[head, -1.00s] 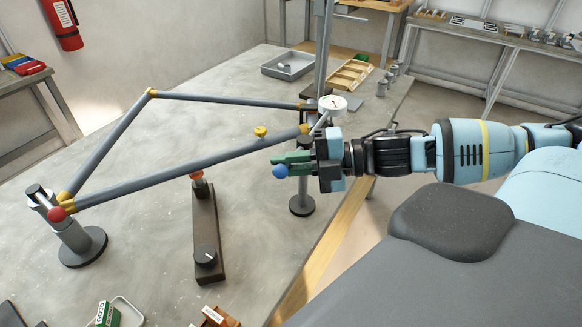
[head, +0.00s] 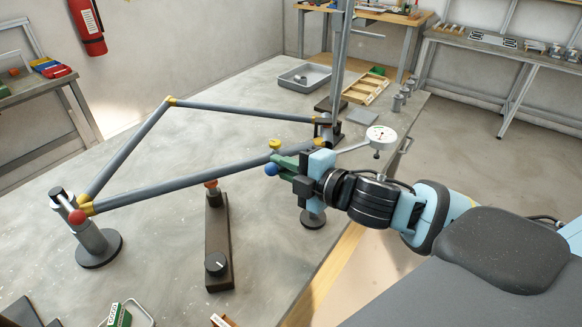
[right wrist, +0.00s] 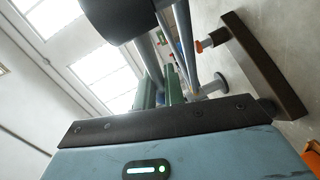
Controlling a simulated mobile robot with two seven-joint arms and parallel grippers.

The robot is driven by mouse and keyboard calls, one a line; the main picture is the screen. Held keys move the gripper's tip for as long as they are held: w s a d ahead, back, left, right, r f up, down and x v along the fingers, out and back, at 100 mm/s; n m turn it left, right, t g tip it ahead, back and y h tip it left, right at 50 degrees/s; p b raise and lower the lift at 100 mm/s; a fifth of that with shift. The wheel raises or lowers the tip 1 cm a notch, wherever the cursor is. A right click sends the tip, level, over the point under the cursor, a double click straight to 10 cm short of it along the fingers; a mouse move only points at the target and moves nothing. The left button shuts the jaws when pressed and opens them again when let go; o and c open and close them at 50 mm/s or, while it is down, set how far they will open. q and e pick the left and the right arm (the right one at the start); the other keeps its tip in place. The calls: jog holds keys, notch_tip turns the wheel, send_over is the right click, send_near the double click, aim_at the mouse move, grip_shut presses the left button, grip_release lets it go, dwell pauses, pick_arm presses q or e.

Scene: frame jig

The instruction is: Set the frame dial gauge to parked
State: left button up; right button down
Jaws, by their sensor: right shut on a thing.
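The dial gauge (head: 381,137), white-faced and round, sits on a thin arm reaching right from the upright post (head: 328,128) at the frame's right corner. My right gripper (head: 282,166) has green fingers and is in front of the long bar's right end. It is shut on a blue ball knob (head: 271,169), which shows at its fingertips. Whether the knob joins the gauge arm is hidden behind the gripper. The green fingers also show in the right wrist view (right wrist: 160,95). The grey tube frame (head: 180,184) has yellow joints. My left gripper is not in view.
A dark block (head: 217,245) with a black knob and orange tip stands in front of the bar. A red ball (head: 77,216) is at the frame's left corner. A grey tray (head: 306,77) and wooden tray (head: 365,90) lie at the back. The table inside the frame is clear.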

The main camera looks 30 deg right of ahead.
jog(key=shift+w, duration=0.1)
dwell(0.4)
jog(key=c, duration=1.5)
grip_release()
jog(key=v, duration=0.7)
jog(key=shift+s, duration=0.35)
jog(key=shift+d, duration=0.1)
